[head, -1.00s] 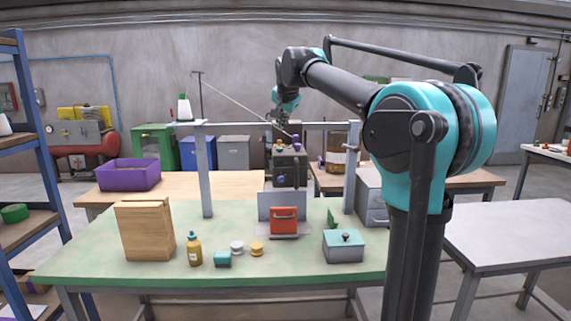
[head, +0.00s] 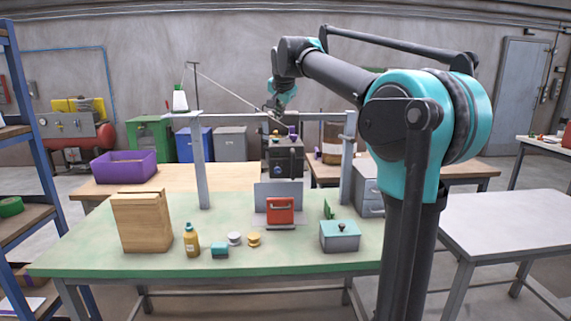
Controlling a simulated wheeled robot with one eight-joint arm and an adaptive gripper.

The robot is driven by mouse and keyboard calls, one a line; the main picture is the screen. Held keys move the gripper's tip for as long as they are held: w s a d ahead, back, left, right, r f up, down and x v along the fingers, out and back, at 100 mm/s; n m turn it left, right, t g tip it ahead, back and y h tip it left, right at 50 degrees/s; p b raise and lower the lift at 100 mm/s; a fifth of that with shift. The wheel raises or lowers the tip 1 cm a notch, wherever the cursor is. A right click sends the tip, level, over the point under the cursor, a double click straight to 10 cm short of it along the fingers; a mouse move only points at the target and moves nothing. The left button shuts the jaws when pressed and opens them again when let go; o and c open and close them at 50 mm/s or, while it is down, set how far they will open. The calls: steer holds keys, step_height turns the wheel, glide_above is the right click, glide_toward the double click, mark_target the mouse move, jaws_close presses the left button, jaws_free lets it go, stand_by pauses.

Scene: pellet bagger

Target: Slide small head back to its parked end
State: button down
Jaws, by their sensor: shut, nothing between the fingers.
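My gripper (head: 274,110) is at the crossbar, just above and slightly left of the head. It is shut and empty. It is small in the view, and I cannot tell whether it touches the head.
On the green table (head: 95,245) stand a wooden block (head: 142,222), a yellow bottle (head: 192,240), a lidded teal box (head: 340,236) and a red-fronted piece (head: 280,210) before a grey panel. A white cone (head: 180,98) tops the left post. The front left table area is clear.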

mark_target(293, 162)
steer(key=c, duration=2.2)
jaws_free()
steer(key=o, duration=0.7)
steer(key=s+d+n+g, duration=0.1)
steer(key=s+n, duration=0.1)
steer(key=s, duration=0.2)
steer(key=s+d+f+n+g+h, duration=0.1)
steer(key=s+g, duration=0.1)
steer(key=s, duration=0.2)
steer(key=s+d+f+n+g+h, duration=0.1)
steer(key=s+n, duration=0.1)
steer(key=s, duration=0.2)
steer(key=shift+s+d+n+g, duration=0.2)
steer(key=shift+s+n+g, duration=0.1)
steer(key=shift+s+g, duration=0.1)
steer(key=shift+c, duration=0.2)
steer(key=x, duration=1.7)
steer(key=shift+f, duration=0.1)
jaws_close()
